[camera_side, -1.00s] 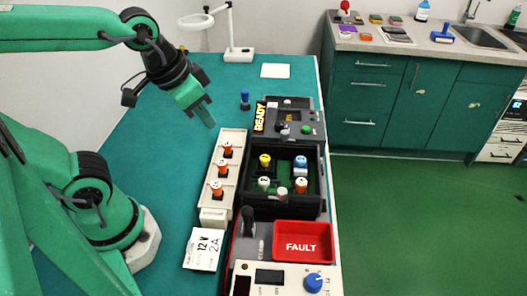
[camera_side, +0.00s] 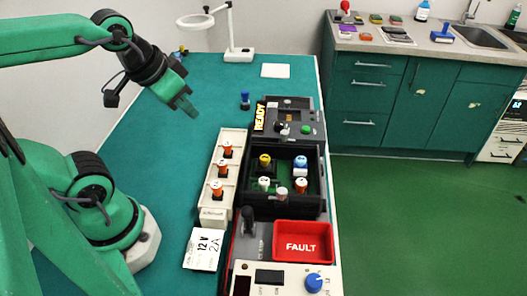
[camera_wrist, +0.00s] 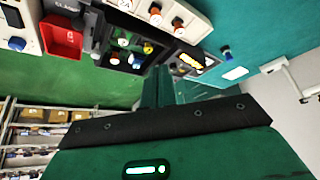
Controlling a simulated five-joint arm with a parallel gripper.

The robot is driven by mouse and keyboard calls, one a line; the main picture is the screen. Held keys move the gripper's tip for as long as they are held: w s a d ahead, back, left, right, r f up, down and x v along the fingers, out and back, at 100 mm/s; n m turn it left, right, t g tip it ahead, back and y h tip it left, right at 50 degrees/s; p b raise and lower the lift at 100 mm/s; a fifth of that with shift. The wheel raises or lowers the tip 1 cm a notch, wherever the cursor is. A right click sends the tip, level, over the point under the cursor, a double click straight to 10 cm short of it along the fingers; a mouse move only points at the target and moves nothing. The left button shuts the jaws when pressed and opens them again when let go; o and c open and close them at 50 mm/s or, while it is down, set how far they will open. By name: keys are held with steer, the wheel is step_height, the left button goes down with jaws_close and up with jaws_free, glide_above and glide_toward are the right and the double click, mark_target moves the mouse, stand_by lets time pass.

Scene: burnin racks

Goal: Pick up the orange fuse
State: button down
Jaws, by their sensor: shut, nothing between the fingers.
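Three orange fuses with white tops stand upright in a row in the beige rack: the far one (camera_side: 227,149), the middle one (camera_side: 222,166) and the near one (camera_side: 216,188). Another orange fuse (camera_side: 301,185) stands in the black box (camera_side: 283,209), with yellow, blue and white fuses around it. My gripper (camera_side: 188,107) is shut and empty, in the air up and left of the rack, apart from every fuse. In the wrist view its fingers (camera_wrist: 157,86) point toward the bench, with the rack (camera_wrist: 196,18) and box beyond.
A red FAULT tray (camera_side: 303,242) and a panel with a blue knob (camera_side: 314,283) lie nearest. Beyond the box is a dark unit marked READY (camera_side: 260,116). A blue-topped piece (camera_side: 245,99) and a magnifier lamp (camera_side: 238,54) stand behind.

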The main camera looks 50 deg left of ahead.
steer(key=c, duration=2.2)
jaws_free()
steer(key=c, duration=1.4)
jaws_free()
steer(key=shift+w, duration=0.15)
